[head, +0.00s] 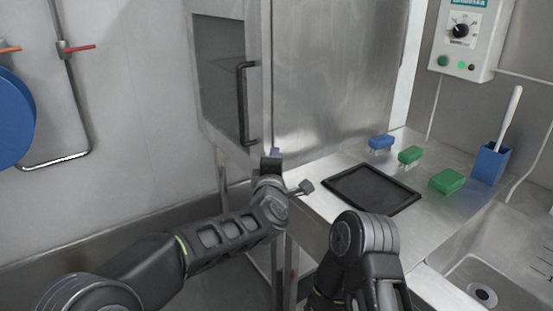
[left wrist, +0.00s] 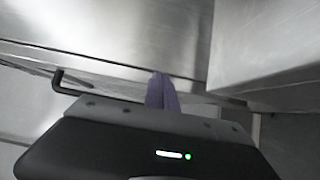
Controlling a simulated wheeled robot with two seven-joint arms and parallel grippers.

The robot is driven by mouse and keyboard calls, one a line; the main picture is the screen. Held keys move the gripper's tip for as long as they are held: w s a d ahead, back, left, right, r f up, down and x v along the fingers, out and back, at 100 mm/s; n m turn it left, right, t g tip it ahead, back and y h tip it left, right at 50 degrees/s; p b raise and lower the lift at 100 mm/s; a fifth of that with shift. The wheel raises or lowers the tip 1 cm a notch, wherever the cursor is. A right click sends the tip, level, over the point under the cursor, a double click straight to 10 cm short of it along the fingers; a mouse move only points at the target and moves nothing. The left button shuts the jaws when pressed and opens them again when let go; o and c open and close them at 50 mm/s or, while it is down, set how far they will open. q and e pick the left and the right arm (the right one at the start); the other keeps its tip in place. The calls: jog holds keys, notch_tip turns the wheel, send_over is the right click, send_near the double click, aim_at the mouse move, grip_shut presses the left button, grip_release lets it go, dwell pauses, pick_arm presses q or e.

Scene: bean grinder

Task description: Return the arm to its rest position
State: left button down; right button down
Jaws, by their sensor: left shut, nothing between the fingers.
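My left arm reaches in from the left in the head view, with the left gripper (head: 274,153) in front of the steel cabinet. Its purple fingers are shut together with nothing between them, and they show in the left wrist view (left wrist: 162,92) against a steel surface. The gripper is a little below and right of the black door handle (head: 243,104) and appears apart from it. Part of my right arm shows at the bottom centre of the head view; its gripper is not in view.
The steel cabinet (head: 320,75) stands behind the left gripper. A black tray (head: 371,188), blue brush (head: 381,142), green brushes (head: 447,181) and blue holder (head: 489,163) are on the counter. A sink (head: 500,262) is at right. A blue hose reel (head: 12,118) hangs at left.

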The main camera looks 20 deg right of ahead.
pick_arm(q)
jog(key=shift+s+a+f, duration=0.1)
jog(key=shift+s, duration=0.15)
pick_arm(e)
jog(key=shift+s+d+f, duration=0.1)
jog(key=shift+s, duration=0.2)
pick_arm(q)
jog(key=shift+w+a, duration=0.1)
